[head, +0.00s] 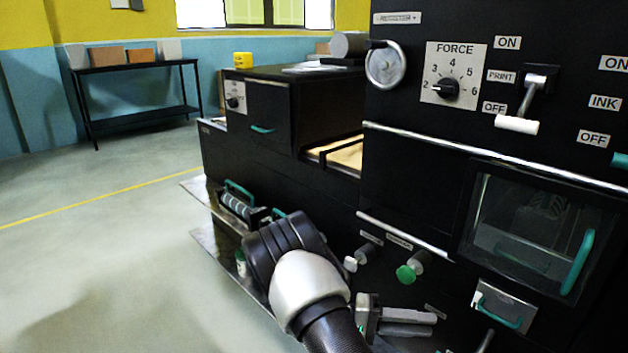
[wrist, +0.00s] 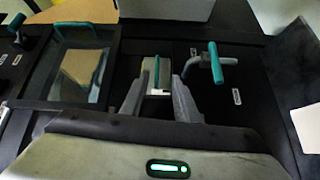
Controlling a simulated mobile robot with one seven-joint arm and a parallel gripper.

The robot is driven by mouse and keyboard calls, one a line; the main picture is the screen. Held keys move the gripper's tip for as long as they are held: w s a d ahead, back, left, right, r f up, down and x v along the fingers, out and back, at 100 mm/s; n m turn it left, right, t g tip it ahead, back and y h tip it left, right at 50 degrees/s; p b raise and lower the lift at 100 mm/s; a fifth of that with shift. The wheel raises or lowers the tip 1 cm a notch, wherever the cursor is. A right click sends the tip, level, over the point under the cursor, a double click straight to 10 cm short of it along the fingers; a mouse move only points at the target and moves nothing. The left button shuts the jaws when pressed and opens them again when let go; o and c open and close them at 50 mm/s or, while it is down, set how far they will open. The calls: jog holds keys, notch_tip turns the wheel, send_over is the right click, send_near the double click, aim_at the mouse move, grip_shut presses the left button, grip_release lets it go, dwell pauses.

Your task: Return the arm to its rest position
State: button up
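My arm (head: 310,285) reaches in from the bottom of the head view, bent in front of the black machine. My gripper (head: 432,324) shows there as grey fingers pointing right, towards a small pale panel with a teal handle (head: 500,306). In the wrist view, my gripper (wrist: 158,88) has its two grey fingers apart, with nothing held between them. The pale panel with its teal handle (wrist: 156,72) shows beyond the gap. Whether the fingers touch the machine is hard to tell.
The machine has a glass window with a teal handle (head: 578,262), a green knob (head: 406,273), a white-gripped lever (head: 517,124) and a FORCE dial (head: 446,88). A teal T-handle (wrist: 216,64) is close right of my fingers. Floor (head: 110,260) at left is clear.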

jog(key=s+a+r+n+t+y, duration=0.2)
jog(key=s+a+r+t+y, duration=0.35)
jog(key=s+r+y, duration=0.5)
jog(key=s+a+r+n+t+y, duration=0.1)
jog(key=s+a+r+t+y, duration=0.3)
jog(key=s+a+r+y, duration=0.65)
jog(key=w+d+r+h+p, duration=0.1)
jog(key=r+p, duration=0.9)
jog(key=r, duration=0.1)
jog(key=w+d+r+h+p, duration=0.1)
jog(key=d+r+h+p, duration=0.1)
jog(key=r+p, duration=0.8)
notch_tip(320, 180, up, 2)
jog(key=shift+w+d+r+h+p, duration=0.1)
jog(key=shift+w+d+h+p, duration=0.2)
jog(key=shift+w, duration=0.1)
jog(key=shift+g, duration=0.25)
